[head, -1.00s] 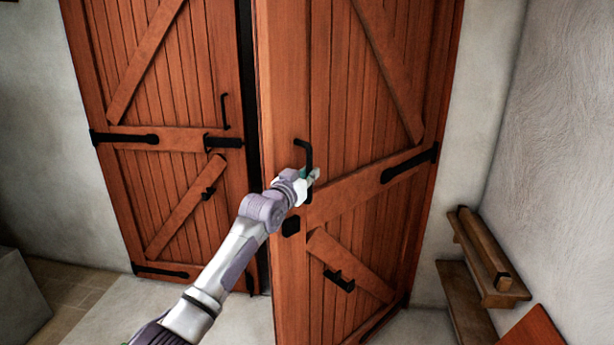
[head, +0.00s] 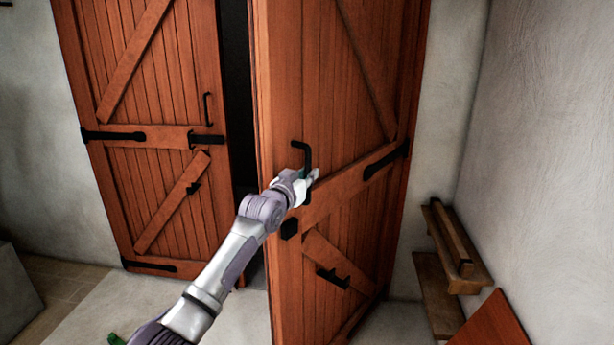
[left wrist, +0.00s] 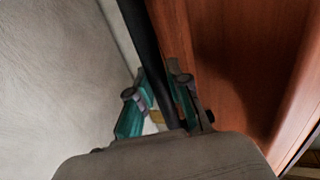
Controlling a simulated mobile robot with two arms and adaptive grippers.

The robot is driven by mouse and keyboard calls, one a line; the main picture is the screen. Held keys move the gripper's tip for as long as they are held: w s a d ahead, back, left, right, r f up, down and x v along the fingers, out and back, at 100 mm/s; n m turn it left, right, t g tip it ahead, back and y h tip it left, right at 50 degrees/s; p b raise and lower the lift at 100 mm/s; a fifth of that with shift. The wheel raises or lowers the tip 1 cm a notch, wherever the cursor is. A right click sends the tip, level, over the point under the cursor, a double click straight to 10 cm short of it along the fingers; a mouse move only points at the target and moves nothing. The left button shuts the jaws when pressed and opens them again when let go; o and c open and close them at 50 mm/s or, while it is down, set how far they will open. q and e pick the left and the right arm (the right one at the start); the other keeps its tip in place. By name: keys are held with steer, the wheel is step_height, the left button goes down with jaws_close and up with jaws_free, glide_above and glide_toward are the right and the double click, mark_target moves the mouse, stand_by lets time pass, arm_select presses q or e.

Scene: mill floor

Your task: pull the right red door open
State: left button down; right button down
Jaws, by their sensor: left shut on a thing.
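The right red door (head: 335,120) stands ajar, its free left edge swung toward me, with a dark gap between it and the left red door (head: 150,120). The left door looks shut. A black bar handle (head: 307,156) is upright near the right door's free edge. My left gripper (head: 311,178) is shut on this handle. In the left wrist view the teal fingers (left wrist: 160,105) sit on either side of the black handle bar (left wrist: 146,45), beside the red door face (left wrist: 235,50). My right gripper is not in view.
A wooden bench or shelf (head: 440,290) stands by the right wall, to the right of the door. A red-brown panel (head: 495,328) shows at the bottom right.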

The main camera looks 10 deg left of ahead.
arm_select(q)
steer(key=c, duration=1.5)
jaws_free()
steer(key=shift+r, duration=0.35)
steer(key=o, duration=0.4)
steer(key=shift+w+d+f, duration=0.1)
steer(key=shift+d+f, duration=0.15)
steer(key=shift+s+a+f, duration=0.1)
steer(key=shift+s+a, duration=0.15)
steer(key=shift+s, duration=0.15)
steer(key=v, duration=1.1)
